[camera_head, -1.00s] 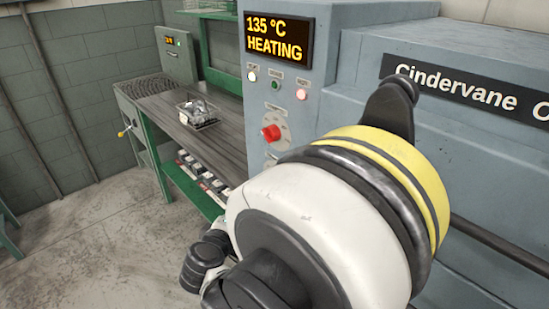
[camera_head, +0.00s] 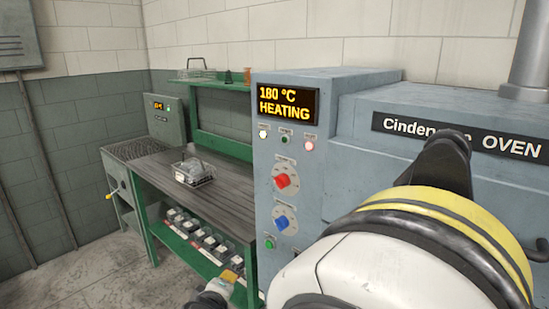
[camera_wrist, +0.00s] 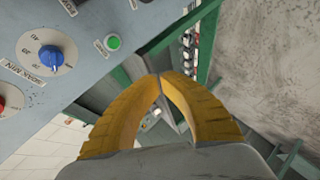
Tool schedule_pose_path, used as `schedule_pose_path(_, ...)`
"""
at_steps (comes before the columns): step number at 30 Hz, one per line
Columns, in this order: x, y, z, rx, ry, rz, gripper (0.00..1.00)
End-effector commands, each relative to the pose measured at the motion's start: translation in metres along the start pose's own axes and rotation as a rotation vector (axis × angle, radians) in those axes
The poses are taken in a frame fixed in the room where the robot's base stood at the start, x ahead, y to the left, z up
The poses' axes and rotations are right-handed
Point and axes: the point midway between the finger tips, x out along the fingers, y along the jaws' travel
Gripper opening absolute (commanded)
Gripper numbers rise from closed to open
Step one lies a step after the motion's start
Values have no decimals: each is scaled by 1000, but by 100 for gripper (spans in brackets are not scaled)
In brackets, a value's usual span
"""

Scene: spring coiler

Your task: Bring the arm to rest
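My arm, white with a yellow and black band, fills the lower right of the head view. My gripper (camera_head: 231,277) shows low in the head view, left of the oven's base. In the wrist view its two yellow fingers (camera_wrist: 160,77) curve in and meet at the tips, with nothing seen between them. The grey oven (camera_head: 350,110) stands right beside the arm. Its display (camera_head: 284,104) reads 180 °C HEATING. The blue knob (camera_wrist: 51,58) and green button (camera_wrist: 113,42) show to the left of the gripper in the wrist view, apart from the fingers.
A green workbench (camera_head: 145,210) stands left of the oven, with a wire basket (camera_head: 193,172) on its top and several small bins (camera_head: 205,240) on a lower shelf. A grey machine (camera_head: 166,118) stands at its far end. Concrete floor (camera_head: 95,275) is clear at lower left.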

Motion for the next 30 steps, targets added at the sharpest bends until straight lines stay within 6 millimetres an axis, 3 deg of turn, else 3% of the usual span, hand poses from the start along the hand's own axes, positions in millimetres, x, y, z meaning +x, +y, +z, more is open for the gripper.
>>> schedule_pose_path(8, -14, 59, 63, 165, -102, -79, 0)
schedule_pose_path(11, -28, 84, 100, 264, -153, -118, 0)
schedule_pose_path(16, -69, 119, 176, 488, -245, -191, 0)
schedule_pose_path(21, -120, 129, 240, 728, -312, -246, 0)
schedule_pose_path(24, -148, 126, 268, 864, -335, -269, 0)
schedule_pose_path(30, -184, 113, 297, 1053, -352, -292, 0)
